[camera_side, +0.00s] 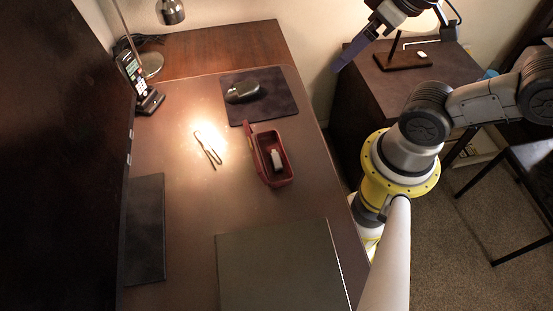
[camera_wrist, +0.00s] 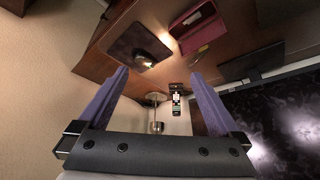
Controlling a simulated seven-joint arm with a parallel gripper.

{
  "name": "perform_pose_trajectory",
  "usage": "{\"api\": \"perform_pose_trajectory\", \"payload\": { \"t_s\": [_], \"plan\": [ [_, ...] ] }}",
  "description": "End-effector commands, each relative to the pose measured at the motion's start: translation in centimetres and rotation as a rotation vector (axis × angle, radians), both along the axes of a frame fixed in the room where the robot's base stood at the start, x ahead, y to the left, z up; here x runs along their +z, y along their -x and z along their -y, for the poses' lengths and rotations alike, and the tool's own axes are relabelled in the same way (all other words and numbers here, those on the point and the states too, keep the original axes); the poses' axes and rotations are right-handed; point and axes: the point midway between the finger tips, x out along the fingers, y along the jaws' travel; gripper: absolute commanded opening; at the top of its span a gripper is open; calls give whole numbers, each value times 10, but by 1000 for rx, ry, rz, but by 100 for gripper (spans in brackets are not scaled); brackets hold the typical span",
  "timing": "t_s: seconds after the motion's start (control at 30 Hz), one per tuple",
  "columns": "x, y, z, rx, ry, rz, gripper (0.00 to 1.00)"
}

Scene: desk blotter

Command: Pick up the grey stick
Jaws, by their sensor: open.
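No object is plainly a grey stick. A small pale grey block-like piece (camera_side: 277,160) lies inside an open dark red case (camera_side: 288,181) on the desk in the side view; it may be the stick. A thin, bright, two-legged item (camera_side: 208,148) lies on the desk left of the case, in the lamp's glare. My gripper (camera_wrist: 159,75) is open and empty, its two purple fingers spread wide in the wrist view. In the side view it is high at the top right, partly cut off, well away from the case. The red case shows at the top of the wrist view (camera_wrist: 203,35).
A dark mouse pad (camera_side: 285,103) with a mouse (camera_side: 243,92) lies behind the case. A phone (camera_side: 140,85), lamp (camera_side: 150,66) and large dark monitor (camera_side: 60,150) stand at the left. A grey-green mat (camera_side: 280,265) lies in front. A side table (camera_side: 385,85) is beyond the desk.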

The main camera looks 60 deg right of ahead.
Motion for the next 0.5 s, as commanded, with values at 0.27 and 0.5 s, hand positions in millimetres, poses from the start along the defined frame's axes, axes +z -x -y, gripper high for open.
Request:
{"api": "perform_pose_trajectory", "payload": {
  "t_s": [0.27,0.5],
  "plan": [
    [9,-11,0,85,48,41,100],
    [-10,-68,-17,347,139,-53,100]
  ]
}}
